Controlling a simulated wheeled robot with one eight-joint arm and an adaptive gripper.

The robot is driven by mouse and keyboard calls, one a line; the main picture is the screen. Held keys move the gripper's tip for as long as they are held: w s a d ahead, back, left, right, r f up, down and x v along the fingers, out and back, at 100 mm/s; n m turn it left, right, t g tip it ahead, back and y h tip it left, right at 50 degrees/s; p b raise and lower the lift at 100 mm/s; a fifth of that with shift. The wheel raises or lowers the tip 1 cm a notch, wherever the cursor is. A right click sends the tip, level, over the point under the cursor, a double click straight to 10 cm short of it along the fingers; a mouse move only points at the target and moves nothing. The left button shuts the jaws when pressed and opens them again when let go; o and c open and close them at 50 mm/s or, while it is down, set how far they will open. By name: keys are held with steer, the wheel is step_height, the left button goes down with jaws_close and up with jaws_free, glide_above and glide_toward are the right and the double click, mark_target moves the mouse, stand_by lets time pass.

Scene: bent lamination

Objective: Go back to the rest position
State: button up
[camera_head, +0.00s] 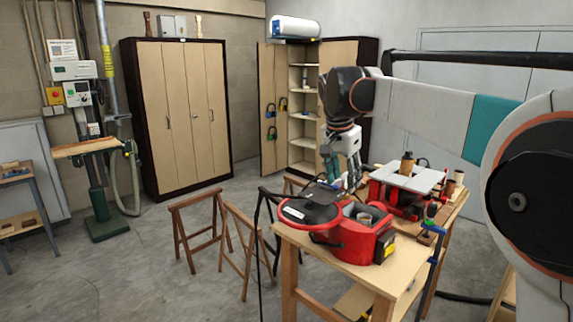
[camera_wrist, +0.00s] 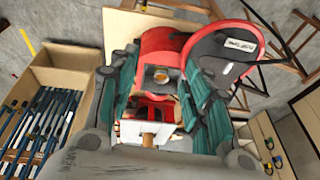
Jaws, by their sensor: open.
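My gripper (camera_head: 342,168) hangs from my arm above the workbench (camera_head: 335,262), fingers pointing down. In the wrist view my gripper (camera_wrist: 160,95) shows its two green-padded fingers spread apart, with nothing held between them. The exact gap to the bench is hard to tell.
Wooden trestles (camera_head: 200,230) stand on the floor left of the bench. A closed cabinet (camera_head: 180,115) and an open one (camera_head: 303,110) stand at the back wall. A cardboard box of blue-handled clamps (camera_wrist: 50,100) is beside the bench.

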steer(key=s+d+f+n+t+b, duration=0.1)
steer(key=s+f+n+b, duration=0.2)
steer(key=s+f, duration=0.5)
steer(key=s+d+f+n+t+y+b, duration=0.1)
steer(key=s+d+f+n+b, duration=0.1)
steer(key=s+f, duration=0.7)
steer(key=s+d+f+n+t+y+b, duration=0.1)
steer(key=s+f+n+b, duration=0.3)
steer(key=s, duration=1.5)
step_height(320, 180, down, 4)
steer(key=shift+d+f+t, duration=0.15)
steer(key=shift+d+t, duration=0.45)
